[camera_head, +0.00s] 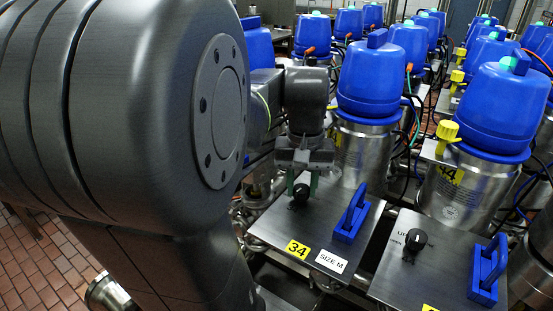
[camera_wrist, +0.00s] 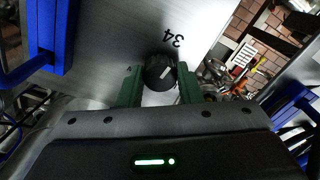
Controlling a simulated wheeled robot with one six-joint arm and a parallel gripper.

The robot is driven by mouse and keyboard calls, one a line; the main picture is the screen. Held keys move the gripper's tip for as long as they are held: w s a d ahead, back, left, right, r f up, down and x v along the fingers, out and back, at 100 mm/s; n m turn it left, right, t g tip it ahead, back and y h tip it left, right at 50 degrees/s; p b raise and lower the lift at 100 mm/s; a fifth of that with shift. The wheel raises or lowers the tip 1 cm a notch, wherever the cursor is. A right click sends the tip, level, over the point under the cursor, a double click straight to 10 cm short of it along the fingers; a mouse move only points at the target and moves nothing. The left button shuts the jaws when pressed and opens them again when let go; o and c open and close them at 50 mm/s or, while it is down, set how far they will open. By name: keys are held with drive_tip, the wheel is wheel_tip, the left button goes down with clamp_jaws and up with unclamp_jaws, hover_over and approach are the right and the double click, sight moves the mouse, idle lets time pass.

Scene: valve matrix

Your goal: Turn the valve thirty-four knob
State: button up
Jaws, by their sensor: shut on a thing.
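The valve thirty-four knob (camera_head: 300,194) is a small black knob with a white mark. It sits on a steel plate (camera_head: 328,229) that has a yellow 34 label (camera_head: 297,250) and a SIZE M label. In the wrist view the knob (camera_wrist: 160,71) is between the two green fingers of my gripper (camera_wrist: 158,88), one on each side, near a printed 34. My gripper (camera_head: 303,182) comes down from above in the head view and is shut on the knob. The lower part of the knob is partly hidden in the wrist view.
A blue handle (camera_head: 351,214) stands on the same plate, right of the knob. A neighbouring plate to the right has another black knob (camera_head: 416,239) and blue handle (camera_head: 487,268). Blue-capped steel valves (camera_head: 369,80) stand behind in rows. My arm covers the left side.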

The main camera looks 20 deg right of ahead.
sight(302, 188)
drive_tip(key=shift+n, duration=0.8)
drive_tip(key=o, duration=1)
wheel_tip(302, 188, up, 14)
drive_tip(key=shift+f, duration=0.1)
drive_tip(key=shift+f, duration=0.1)
wheel_tip(302, 188, down, 14)
drive_tip(key=shift+r, duration=0.15)
